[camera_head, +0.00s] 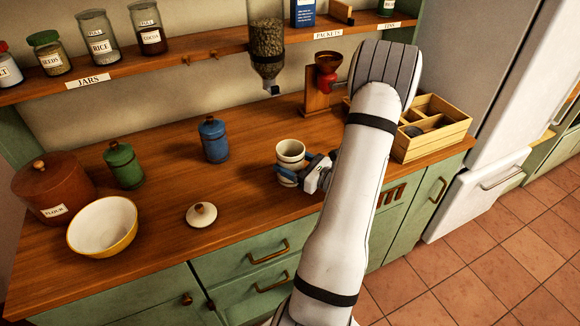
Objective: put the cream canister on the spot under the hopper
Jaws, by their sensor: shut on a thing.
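The cream canister (291,153) is open at the top and upright, right of the middle of the wooden counter. My gripper (296,174) is shut on its lower front side, with blue fingers around it. I cannot tell whether its base touches the counter. The hopper (267,44), a clear vessel of beans with a dark spout, hangs on the wall behind and left of the canister. No marked spot shows clearly under it. A cream lid with a wooden knob (201,214) lies on the counter at the front left of the canister.
A blue canister (213,140), a green canister (124,165), a yellow bowl (103,226) and a brown flour crock (52,190) stand to the left. The counter below the hopper looks clear.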

